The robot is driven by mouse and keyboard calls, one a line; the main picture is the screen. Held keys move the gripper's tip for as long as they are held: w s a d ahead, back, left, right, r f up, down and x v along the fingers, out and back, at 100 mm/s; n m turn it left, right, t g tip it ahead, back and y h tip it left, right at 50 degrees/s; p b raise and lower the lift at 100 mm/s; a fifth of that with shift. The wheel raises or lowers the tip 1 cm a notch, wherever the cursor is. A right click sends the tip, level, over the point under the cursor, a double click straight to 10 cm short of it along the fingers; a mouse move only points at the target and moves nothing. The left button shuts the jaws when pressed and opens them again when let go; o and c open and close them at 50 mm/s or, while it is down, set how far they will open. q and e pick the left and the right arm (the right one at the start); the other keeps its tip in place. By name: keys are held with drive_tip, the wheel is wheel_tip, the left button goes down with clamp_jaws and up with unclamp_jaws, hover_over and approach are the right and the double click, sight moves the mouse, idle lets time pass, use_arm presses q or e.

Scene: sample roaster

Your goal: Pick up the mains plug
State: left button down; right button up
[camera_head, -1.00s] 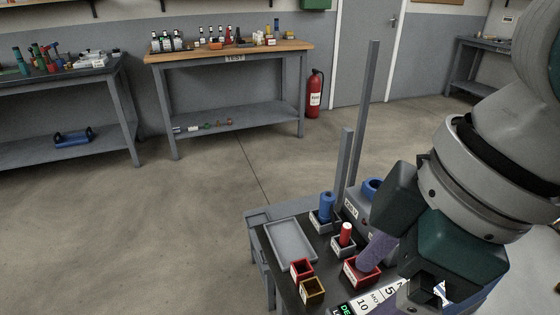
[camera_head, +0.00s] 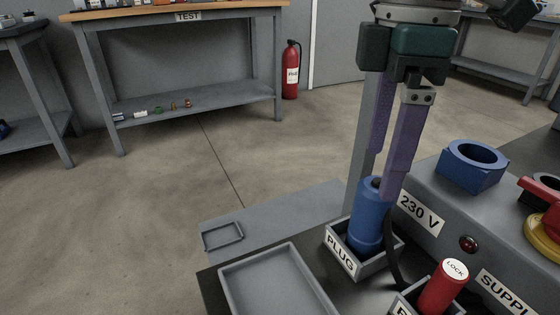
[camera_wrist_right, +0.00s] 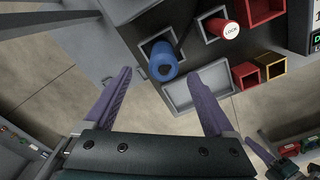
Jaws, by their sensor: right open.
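The mains plug is the blue cylinder (camera_head: 369,212) standing upright in a grey open box labelled PLUG (camera_head: 341,256). A dark cable runs down beside it. My right gripper (camera_head: 384,178) comes down from above with its two purple fingers open and apart. The nearer finger's tip overlaps the plug's top in the head view; I cannot tell whether it touches. In the right wrist view the plug (camera_wrist_right: 162,62) shows between the open fingers (camera_wrist_right: 173,67), nearer the left one. My left gripper is not in view.
Beside the plug stands a grey supply unit labelled 230 V (camera_head: 420,212) with a blue socket (camera_head: 472,167). A red LOCK cylinder (camera_head: 443,287) stands in front. An empty grey tray (camera_head: 228,284) lies left. A thin post rises behind the gripper.

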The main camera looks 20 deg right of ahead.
sight(370, 213)
drive_tip(key=f, duration=0.2)
drive_tip(key=f+b, duration=0.1)
drive_tip(key=shift+s+a+f, duration=0.1)
drive_tip(key=shift+s, duration=0.2)
wheel_tip(370, 213, down, 6)
drive_tip(key=b, duration=0.3)
drive_tip(key=shift+r, duration=0.25)
drive_tip(key=shift+r, duration=0.1)
drive_tip(key=shift+c, duration=0.7)
clamp_jaws()
